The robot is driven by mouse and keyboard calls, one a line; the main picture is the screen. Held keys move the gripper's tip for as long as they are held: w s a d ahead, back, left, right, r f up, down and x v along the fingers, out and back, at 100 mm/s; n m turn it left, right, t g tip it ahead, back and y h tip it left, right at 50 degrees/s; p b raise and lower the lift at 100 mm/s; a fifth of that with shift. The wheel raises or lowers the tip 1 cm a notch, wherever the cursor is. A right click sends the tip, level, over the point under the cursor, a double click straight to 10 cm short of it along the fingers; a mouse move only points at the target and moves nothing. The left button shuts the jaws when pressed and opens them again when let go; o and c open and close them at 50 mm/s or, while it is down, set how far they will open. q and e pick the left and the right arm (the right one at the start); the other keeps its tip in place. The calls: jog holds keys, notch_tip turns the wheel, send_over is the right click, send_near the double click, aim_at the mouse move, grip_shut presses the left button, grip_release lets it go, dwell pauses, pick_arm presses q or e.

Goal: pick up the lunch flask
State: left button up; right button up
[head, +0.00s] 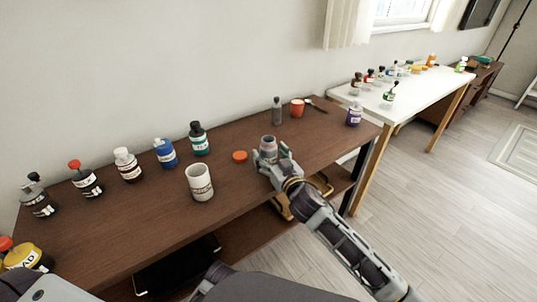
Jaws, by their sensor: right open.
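A small grey, open-topped container, apparently the lunch flask (268,143), stands upright on the brown table, right of centre. My right gripper (268,158) is at its near side, with the jaws open and a finger reaching to either side of its lower body. I cannot tell whether the fingers touch it. The gripper hides the flask's lower part. An orange-red round lid (240,157) lies flat on the table just left of the flask. My left gripper does not show.
A white mug (199,182) stands left of the lid. A grey bottle (277,110), a red cup (297,108) and a purple-labelled bottle (354,115) stand behind and to the right. Several labelled bottles line the wall side at left. A white table (430,88) stands beyond.

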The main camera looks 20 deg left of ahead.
jog(key=shift+c, duration=0.7)
jog(key=c, duration=1)
jog(key=shift+c, duration=0.2)
jog(key=shift+r, duration=0.3)
